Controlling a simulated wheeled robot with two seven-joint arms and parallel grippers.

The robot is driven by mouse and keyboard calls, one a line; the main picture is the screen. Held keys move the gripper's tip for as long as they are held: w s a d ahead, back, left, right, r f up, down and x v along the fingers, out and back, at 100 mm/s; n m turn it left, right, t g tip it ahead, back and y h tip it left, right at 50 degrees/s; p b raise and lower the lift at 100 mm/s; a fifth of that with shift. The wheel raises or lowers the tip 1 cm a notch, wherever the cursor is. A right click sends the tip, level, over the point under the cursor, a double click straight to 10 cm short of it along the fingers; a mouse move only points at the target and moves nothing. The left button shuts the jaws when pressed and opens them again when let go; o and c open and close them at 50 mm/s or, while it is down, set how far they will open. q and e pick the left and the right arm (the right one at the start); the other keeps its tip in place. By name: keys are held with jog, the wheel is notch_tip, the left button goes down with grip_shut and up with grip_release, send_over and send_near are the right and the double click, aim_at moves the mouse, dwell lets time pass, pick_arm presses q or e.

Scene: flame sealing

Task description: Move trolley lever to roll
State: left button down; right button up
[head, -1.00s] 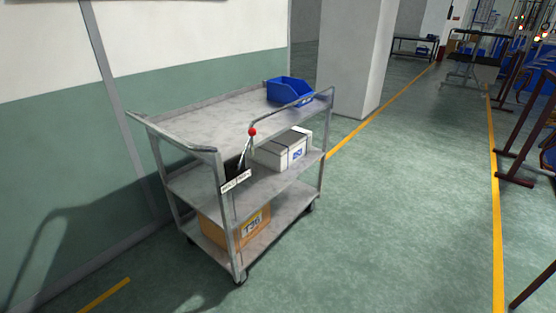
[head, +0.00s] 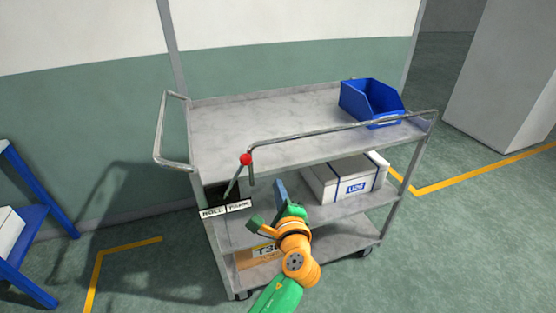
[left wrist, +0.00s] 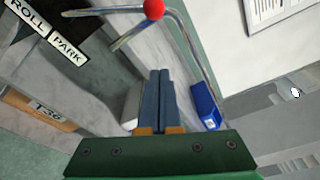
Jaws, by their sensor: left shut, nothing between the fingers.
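The trolley lever (head: 234,183) is a metal rod with a red ball knob (head: 246,159) at the trolley's near left corner. It leans right, with its knob above the PARK half of the label plate (head: 226,209); ROLL is on the left half. The left wrist view shows the knob (left wrist: 153,9) at the top and the plate (left wrist: 48,33) at upper left. My left gripper (head: 279,184) is shut and empty, right of and below the knob, apart from it. Its blue fingers (left wrist: 161,74) are together in the left wrist view. My right gripper is not in view.
The grey trolley (head: 250,120) carries a blue bin (head: 371,100) on top, a white box (head: 345,180) on the middle shelf and a cardboard box (head: 258,257) below. A metal rail (head: 340,128) runs along its near side. A blue rack (head: 30,240) stands left.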

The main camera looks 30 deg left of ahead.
aim_at(235, 179)
pick_arm(q)
jog(key=w+a+r+p, duration=0.1)
jog(key=w+a+p, duration=0.2)
jog(key=a, duration=0.5)
jog(key=shift+w+a+p, duration=0.3)
jog(key=shift+w+a, duration=0.05)
jog(key=shift+a, duration=0.05)
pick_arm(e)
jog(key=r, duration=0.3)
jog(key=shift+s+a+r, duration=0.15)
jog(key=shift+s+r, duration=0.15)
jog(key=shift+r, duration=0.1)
pick_arm(q)
jog(key=shift+a, duration=0.1)
